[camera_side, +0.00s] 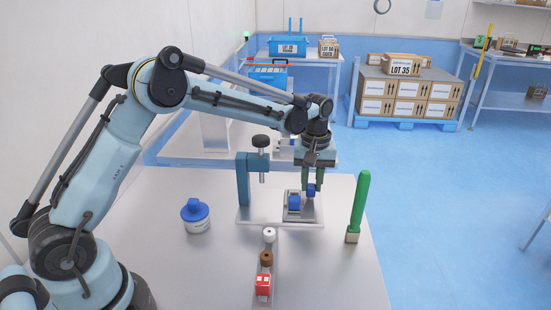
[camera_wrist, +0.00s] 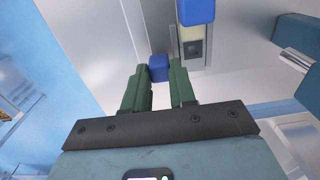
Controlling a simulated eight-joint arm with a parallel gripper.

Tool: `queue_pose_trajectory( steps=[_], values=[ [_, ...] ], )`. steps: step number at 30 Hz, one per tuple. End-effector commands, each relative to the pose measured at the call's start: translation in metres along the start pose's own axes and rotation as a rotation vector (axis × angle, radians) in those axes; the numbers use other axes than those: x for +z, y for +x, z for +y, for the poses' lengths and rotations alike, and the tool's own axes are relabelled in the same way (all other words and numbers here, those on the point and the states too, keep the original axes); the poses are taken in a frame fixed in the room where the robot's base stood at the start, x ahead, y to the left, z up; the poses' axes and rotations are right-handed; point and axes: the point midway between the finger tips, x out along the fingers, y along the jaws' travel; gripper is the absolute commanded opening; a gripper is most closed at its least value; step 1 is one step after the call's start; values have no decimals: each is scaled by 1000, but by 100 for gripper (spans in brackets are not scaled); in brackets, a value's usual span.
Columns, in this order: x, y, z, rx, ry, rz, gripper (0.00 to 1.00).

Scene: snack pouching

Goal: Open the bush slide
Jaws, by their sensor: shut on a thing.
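The slide unit (camera_side: 296,215) is a grey metal piece on the light base plate, with a larger blue block (camera_side: 294,203) on it. In the wrist view the larger blue block (camera_wrist: 196,12) sits at the top, beside a dark opening (camera_wrist: 193,49) in the grey track. My gripper (camera_side: 312,187) has dark green fingers pointing down at the unit's right side. They are shut on a smaller blue block (camera_side: 311,191), which also shows between the fingertips in the wrist view (camera_wrist: 158,68). How far the slide stands open I cannot tell.
A teal press frame (camera_side: 243,180) with a dark knob (camera_side: 261,142) stands left of the unit. A green-handled brush (camera_side: 362,200) stands to the right. A blue-lidded white jar (camera_side: 196,218) is at left. White, brown and red pieces (camera_side: 263,284) line a strip in front.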

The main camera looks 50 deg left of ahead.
Motion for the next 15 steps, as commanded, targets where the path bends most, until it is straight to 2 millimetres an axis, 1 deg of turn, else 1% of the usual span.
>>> queue_pose_trajectory(
  steps=[1,2,6,7,15],
  values=[
    [0,0,6,18,4,4,0],
    [1,0,6,18,4,4,28],
    [0,0,6,17,4,4,50],
    [0,0,5,17,4,4,51],
    [0,-1,4,13,3,3,51]
  ],
)
